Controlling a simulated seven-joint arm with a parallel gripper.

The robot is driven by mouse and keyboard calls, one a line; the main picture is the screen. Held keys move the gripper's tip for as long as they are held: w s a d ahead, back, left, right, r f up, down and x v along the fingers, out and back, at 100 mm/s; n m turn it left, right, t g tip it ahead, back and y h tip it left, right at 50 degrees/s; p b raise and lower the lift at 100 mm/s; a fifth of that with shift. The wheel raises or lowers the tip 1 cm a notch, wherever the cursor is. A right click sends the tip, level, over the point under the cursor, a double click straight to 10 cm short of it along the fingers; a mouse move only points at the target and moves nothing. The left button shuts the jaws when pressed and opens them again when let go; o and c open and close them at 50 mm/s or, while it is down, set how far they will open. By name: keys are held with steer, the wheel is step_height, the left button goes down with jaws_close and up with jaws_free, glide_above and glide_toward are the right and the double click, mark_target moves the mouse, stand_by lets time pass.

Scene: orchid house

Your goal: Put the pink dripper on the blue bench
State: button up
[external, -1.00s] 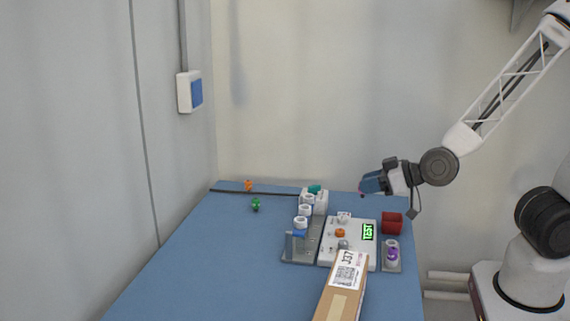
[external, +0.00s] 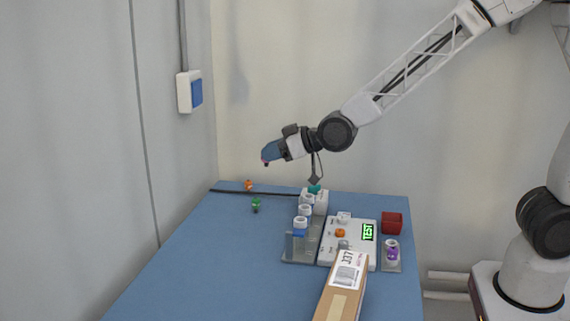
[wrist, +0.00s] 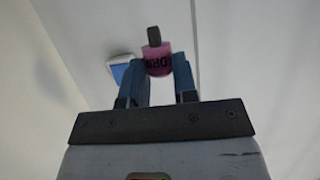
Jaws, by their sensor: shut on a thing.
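My gripper (external: 267,156) is shut on the pink dripper and holds it in the air above the back of the blue bench. In the wrist view the pink dripper (wrist: 158,64) has dark lettering and a dark grey tip, and sits between the two blue fingers. In the external view only a small dark pinkish bit of it shows below the fingertips. The blue bench (external: 190,270) has bare surface at its left and front.
An orange dripper (external: 248,185) and a green dripper (external: 256,204) are on the bench at the back left. A grey rack with white-capped vials (external: 301,224), a white test device (external: 352,228), a red box (external: 392,223), a purple item (external: 392,252) and a cardboard box (external: 342,290) crowd the right side.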

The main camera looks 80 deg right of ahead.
steer(key=w+d+r, duration=0.1)
steer(key=w+d, duration=0.1)
steer(key=w, duration=0.8)
steer(key=shift+d+n, duration=0.3)
steer(key=shift+d, duration=0.05)
steer(key=shift+s+r, duration=0.1)
steer(key=shift+s, duration=0.05)
stand_by(1.7)
steer(key=s+a+f, duration=0.1)
steer(key=s+f, duration=0.1)
steer(key=s, duration=1)
steer(key=s+a+f+m+h, duration=0.1)
steer(key=s+f, duration=0.2)
steer(key=s, duration=0.9)
steer(key=s+a+f+h, duration=0.1)
steer(key=s+f, duration=0.2)
steer(key=s, duration=0.9)
steer(key=shift+m, duration=0.4)
steer(key=shift+a, duration=0.1)
steer(key=w+a+f, duration=0.1)
steer(key=w, duration=1.3)
steer(key=shift+w+f, duration=0.1)
